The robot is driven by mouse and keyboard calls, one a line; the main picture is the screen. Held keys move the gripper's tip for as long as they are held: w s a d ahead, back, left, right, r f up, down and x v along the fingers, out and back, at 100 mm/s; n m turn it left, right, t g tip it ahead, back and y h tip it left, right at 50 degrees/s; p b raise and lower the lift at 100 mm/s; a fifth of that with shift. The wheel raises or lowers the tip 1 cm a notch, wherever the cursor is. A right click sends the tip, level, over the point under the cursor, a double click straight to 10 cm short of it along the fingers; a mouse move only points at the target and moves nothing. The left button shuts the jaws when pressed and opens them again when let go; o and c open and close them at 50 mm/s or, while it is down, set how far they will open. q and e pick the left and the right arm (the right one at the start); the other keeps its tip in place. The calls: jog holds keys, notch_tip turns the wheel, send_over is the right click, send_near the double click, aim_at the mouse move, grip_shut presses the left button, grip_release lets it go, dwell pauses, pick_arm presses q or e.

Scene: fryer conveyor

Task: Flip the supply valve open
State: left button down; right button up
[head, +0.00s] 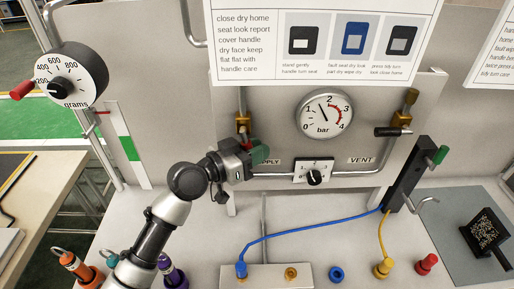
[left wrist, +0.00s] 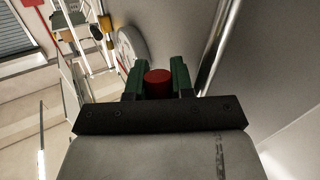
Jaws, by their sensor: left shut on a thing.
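The supply valve (head: 243,122) shows as a brass body on a vertical pipe, left of the round bar gauge (head: 324,114). My left gripper (head: 260,154) is just below it, at the panel, and covers part of the SUPPLY label. In the left wrist view its green fingers (left wrist: 158,82) are shut on a red round-ended grip (left wrist: 158,83). The gauge needle points up and slightly left, between 1 and 2. My right gripper is not in view.
The vent valve (head: 401,119) with a black handle is right of the gauge. A selector knob (head: 314,177) sits below the gauge. A blue cable (head: 310,232) crosses the bench to a dark post (head: 407,176). A grams dial (head: 70,76) stands at left.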

pick_arm(q)
jog(key=shift+a+r+m+g+y+p, duration=0.1)
jog(key=shift+a+m+g+y+p, duration=0.35)
jog(key=shift+y+p, duration=0.35)
jog(key=shift+a+f+m+y+p, duration=0.25)
jog(key=shift+y+p, duration=0.05)
jog(key=c, duration=1.2)
grip_release()
jog(key=shift+c, duration=0.2)
jog(key=shift+s+a+b, duration=0.3)
jog(key=shift+a+b, duration=0.05)
jog(key=shift+a, duration=0.15)
jog(key=b+v, duration=0.2)
jog(key=v, duration=0.7)
jog(key=shift+s+a+r+b, duration=0.15)
jog(key=shift+a+b, duration=0.15)
jog(key=shift+b, duration=0.1)
